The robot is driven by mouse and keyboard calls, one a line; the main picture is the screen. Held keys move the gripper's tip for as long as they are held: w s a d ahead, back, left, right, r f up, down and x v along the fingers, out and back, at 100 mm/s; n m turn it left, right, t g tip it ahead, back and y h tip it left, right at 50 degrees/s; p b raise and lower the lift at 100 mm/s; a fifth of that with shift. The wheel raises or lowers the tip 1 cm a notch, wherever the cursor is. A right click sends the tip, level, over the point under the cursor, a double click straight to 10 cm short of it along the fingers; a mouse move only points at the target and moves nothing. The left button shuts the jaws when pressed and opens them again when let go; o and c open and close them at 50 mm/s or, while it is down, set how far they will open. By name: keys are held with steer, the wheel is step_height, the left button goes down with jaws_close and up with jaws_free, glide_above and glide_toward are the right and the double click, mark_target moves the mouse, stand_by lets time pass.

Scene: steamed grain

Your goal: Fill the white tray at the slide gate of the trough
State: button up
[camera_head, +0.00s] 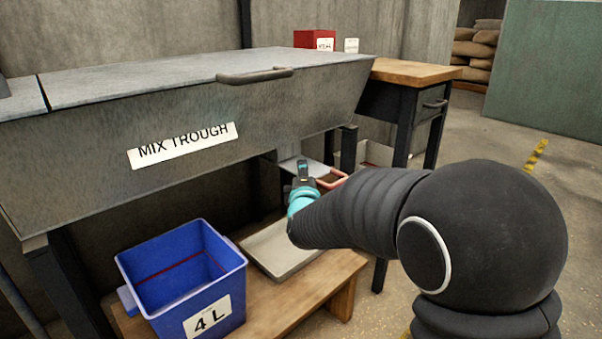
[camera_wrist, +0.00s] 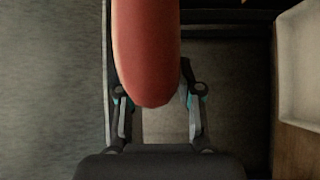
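The white tray (camera_head: 275,247) sits on a low wooden bench under the trough and looks empty; my arm hides its far right part. A pale tray wall also shows at the right in the wrist view (camera_wrist: 302,75). The grey mix trough (camera_head: 90,125) has a slide plate (camera_head: 308,166) with a red handle (camera_head: 337,182) beneath it. In the wrist view the red handle (camera_wrist: 147,50) hangs large in front of my gripper (camera_wrist: 160,100). The fingers stand apart on either side of its rounded end; I cannot tell whether they touch it.
A blue tub (camera_head: 185,275) marked 4 L stands on the bench (camera_head: 290,305) left of the tray. A wooden-topped side table (camera_head: 415,72) is right of the trough. A red box (camera_head: 315,39) stands behind the trough. The floor at the right is open.

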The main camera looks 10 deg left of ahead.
steer(key=shift+w+a, duration=0.15)
steer(key=shift+w, duration=0.7)
jaws_close()
